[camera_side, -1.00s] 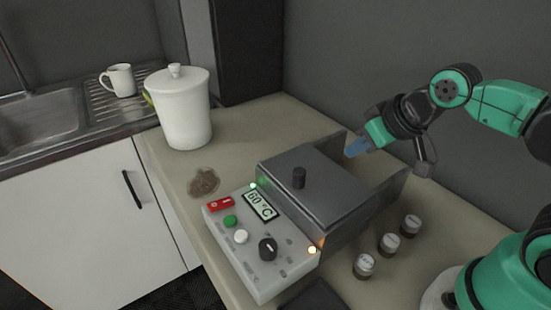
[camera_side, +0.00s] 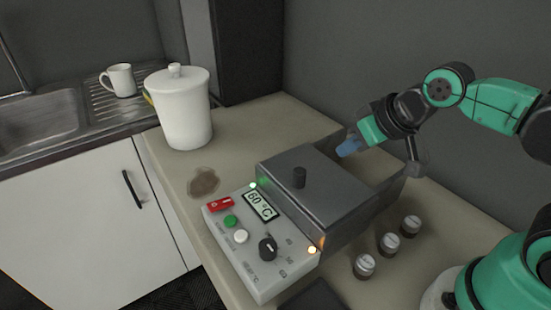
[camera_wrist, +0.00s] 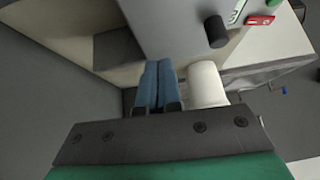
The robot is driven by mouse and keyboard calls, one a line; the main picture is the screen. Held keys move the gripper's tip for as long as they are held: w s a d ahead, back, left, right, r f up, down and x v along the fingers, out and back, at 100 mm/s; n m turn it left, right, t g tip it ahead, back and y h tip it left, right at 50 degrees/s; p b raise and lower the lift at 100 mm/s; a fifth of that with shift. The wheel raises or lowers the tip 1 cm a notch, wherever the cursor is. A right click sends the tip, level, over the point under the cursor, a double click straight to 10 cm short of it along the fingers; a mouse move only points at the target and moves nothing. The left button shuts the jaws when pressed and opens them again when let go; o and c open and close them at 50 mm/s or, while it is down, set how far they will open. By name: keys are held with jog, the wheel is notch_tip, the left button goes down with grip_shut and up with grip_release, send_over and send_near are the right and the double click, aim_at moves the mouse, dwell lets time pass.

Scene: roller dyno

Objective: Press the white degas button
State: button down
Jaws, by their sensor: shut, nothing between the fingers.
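The white degas button (camera_side: 241,236) sits on the sloped control panel (camera_side: 250,270) of the grey bath, between the green button (camera_side: 231,221) and the black knob (camera_side: 268,248). My gripper (camera_side: 349,147) has blue fingers and is over the back right part of the bath, behind the lid, well away from the button. In the wrist view the two blue fingers (camera_wrist: 157,82) lie together, shut and empty. The green button (camera_wrist: 274,3) is cut by the top edge of that view, and the white button does not show there.
The bath's lid (camera_side: 318,187) has a black handle (camera_side: 299,177), also in the wrist view (camera_wrist: 216,31). A red switch (camera_side: 221,204) and a display reading 60 °C (camera_side: 261,205) are on the panel. Several capped vials (camera_side: 389,243) stand at right. A white lidded pot (camera_side: 184,110) stands behind.

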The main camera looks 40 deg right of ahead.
jog(key=w+a+r+y, duration=0.1)
jog(key=w+a+y, duration=0.2)
jog(key=a, duration=0.7)
jog(key=m+y, duration=0.2)
send_over(246, 237)
jog(key=shift+r, duration=0.2)
jog(key=shift+f, duration=4.45)
jog(key=shift+f, duration=0.1)
jog(key=shift+f, duration=0.3)
jog(key=shift+r, duration=0.1)
